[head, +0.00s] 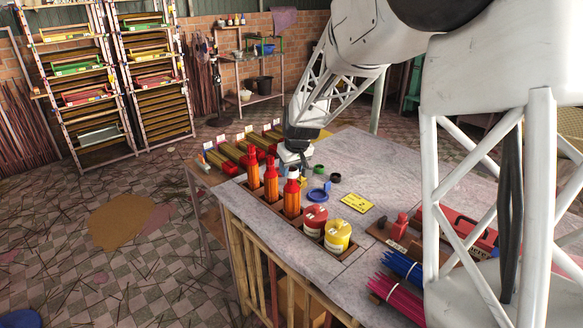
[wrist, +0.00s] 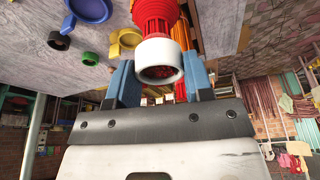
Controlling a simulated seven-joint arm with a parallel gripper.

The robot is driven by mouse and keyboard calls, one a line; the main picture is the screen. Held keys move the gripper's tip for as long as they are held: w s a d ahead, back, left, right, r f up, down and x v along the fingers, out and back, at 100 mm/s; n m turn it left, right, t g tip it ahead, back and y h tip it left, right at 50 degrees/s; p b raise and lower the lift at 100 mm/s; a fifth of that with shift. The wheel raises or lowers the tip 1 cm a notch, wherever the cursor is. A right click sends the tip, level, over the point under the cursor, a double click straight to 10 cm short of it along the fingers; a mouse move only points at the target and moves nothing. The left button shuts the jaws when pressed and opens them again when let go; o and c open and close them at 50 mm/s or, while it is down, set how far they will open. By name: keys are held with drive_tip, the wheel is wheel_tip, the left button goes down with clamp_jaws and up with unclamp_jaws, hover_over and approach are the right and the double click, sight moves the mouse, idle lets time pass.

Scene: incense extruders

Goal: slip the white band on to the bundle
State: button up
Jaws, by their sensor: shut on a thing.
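My gripper (wrist: 160,85) is shut on the white band (wrist: 159,62), which sits between its two blue fingers. A red-topped bundle (wrist: 158,14) lies straight beyond the band in the wrist view, and red shows through the band's opening. In the head view the white band (head: 293,172) is at the top of the rightmost of three upright orange bundles (head: 291,200). I cannot tell whether the band is around the bundle's tip or just above it. My gripper (head: 294,160) is behind and above the bundles there.
The other two bundles (head: 271,185) (head: 253,172) stand close by in the same holder. Blue (head: 318,195), green (head: 319,169) and black (head: 335,178) rings lie on the table. Red (head: 314,220) and yellow (head: 338,236) pots stand in front. A yellow card (head: 357,203) lies to the right.

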sight(292, 169)
drive_tip(key=o, duration=0.8)
drive_tip(key=shift+r, duration=0.1)
drive_tip(key=shift+r, duration=3.4)
